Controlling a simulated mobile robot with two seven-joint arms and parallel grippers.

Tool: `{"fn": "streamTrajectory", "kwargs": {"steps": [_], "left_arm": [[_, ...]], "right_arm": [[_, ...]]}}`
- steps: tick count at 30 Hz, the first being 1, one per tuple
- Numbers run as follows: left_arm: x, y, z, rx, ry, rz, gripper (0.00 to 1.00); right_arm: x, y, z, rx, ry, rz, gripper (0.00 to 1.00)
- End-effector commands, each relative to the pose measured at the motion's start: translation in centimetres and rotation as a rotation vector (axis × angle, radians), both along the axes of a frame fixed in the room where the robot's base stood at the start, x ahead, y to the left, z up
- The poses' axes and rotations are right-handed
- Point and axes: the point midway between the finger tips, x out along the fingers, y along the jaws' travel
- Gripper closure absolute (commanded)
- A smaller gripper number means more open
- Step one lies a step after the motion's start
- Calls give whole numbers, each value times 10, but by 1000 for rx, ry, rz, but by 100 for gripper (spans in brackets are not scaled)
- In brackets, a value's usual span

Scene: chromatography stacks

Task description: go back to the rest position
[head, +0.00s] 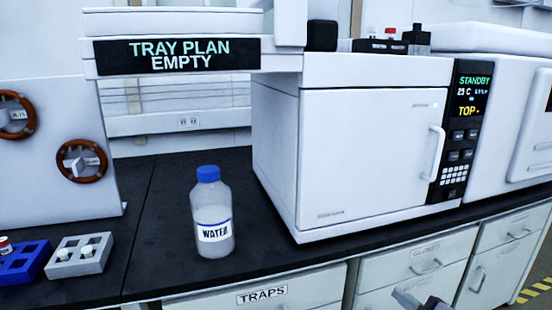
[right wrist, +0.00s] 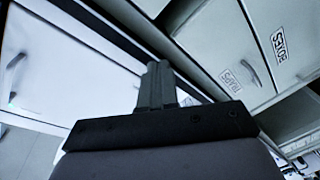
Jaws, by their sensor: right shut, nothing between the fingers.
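My right gripper (head: 408,298) shows at the bottom edge of the head view, in front of the drawers below the bench. In the right wrist view its two fingers (right wrist: 155,84) are together with nothing between them. It is apart from the bench and everything on it. My left gripper is not in either view.
Drawers (head: 262,297) with handles lie below the bench edge.

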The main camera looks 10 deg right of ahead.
Motion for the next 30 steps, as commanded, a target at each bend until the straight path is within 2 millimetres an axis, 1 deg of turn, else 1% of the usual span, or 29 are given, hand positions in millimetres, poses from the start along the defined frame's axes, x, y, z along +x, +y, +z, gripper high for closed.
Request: {"fn": "streamTrajectory", "kwargs": {"steps": [1,3,5,6,8,10,12,15,18,20,21,23,24,30], "left_arm": [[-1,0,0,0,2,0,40],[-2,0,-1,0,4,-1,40],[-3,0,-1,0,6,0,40],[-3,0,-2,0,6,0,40],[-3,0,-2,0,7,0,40],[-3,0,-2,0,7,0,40],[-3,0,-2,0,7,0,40],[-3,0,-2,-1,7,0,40],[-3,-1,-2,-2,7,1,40],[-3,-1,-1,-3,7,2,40],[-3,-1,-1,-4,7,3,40],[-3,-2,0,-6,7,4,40],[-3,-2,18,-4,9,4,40],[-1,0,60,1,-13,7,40]], "right_arm": [[-17,23,-18,64,48,-16,100],[-39,48,-37,148,115,-53,100],[-59,67,-51,219,177,-89,100],[-74,80,-60,265,220,-112,100],[-97,96,-70,334,289,-151,100],[-124,114,-80,414,372,-198,100],[-152,129,-87,488,456,-246,100],[-187,145,-92,579,566,-310,100],[-220,158,-94,658,667,-367,100],[-238,163,-93,700,723,-401,100],[-250,167,-92,727,760,-422,100],[-266,172,-88,764,812,-452,100],[-261,169,-72,750,798,-446,100],[-263,165,-37,736,787,-449,100]]}}
